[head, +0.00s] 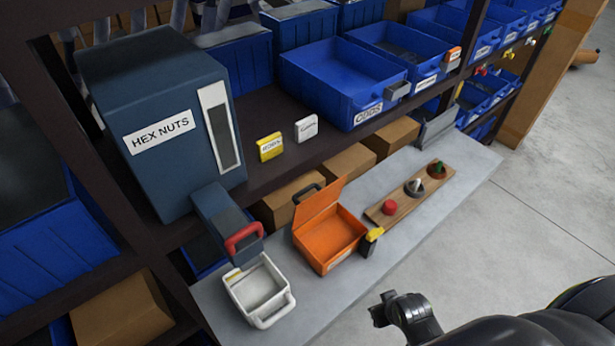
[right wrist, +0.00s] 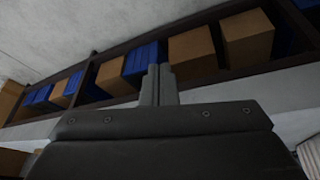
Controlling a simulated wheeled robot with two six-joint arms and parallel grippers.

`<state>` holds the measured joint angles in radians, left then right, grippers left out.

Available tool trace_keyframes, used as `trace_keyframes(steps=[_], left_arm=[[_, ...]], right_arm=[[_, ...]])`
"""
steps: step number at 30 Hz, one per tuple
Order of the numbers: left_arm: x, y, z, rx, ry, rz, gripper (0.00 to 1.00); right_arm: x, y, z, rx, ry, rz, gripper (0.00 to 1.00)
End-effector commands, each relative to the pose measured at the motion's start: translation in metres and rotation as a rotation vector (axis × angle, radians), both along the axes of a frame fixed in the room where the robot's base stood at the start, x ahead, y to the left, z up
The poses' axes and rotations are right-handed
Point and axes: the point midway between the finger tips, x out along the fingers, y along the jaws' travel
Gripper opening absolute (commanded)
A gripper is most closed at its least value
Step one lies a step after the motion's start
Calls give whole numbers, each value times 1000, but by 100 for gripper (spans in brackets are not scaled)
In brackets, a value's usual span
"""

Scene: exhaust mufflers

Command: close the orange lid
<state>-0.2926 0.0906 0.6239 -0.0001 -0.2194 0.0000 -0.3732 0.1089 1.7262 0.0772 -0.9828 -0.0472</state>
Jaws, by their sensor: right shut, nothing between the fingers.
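The orange box (head: 330,244) stands on the grey bench in the head view. Its orange lid (head: 319,207) is raised at the back, tilted up, with a dark handle at its upper edge. The inside of the box shows and looks empty. My right gripper (head: 376,311) is in front of the bench, to the lower right of the box and apart from it. In the right wrist view its fingers (right wrist: 158,72) are together with nothing between them. My left gripper is not in view.
A white bin (head: 262,307) stands left of the box, below the hex nuts dispenser (head: 160,130) with its red handle. A yellow-and-black item (head: 371,241) is close to the box's right side. A wooden board (head: 380,212) with buttons and switches lies right. The bench's front (head: 345,290) is clear.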

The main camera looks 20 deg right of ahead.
Motion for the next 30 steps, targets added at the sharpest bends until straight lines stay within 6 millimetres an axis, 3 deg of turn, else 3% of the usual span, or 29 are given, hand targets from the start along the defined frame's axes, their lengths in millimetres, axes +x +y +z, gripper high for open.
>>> trace_keyframes(steps=[1,10,13,18,22,25,30], left_arm=[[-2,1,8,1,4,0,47],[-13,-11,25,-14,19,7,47],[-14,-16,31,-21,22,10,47],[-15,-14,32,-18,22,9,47],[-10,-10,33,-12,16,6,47],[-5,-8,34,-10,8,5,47],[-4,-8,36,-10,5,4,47]], right_arm=[[6,2,30,0,-21,8,0],[36,20,154,16,-141,77,0],[74,39,207,51,-269,156,0],[138,66,251,107,-457,265,0],[178,82,281,144,-582,327,0],[200,92,299,163,-656,359,0],[218,99,312,178,-707,379,0]])
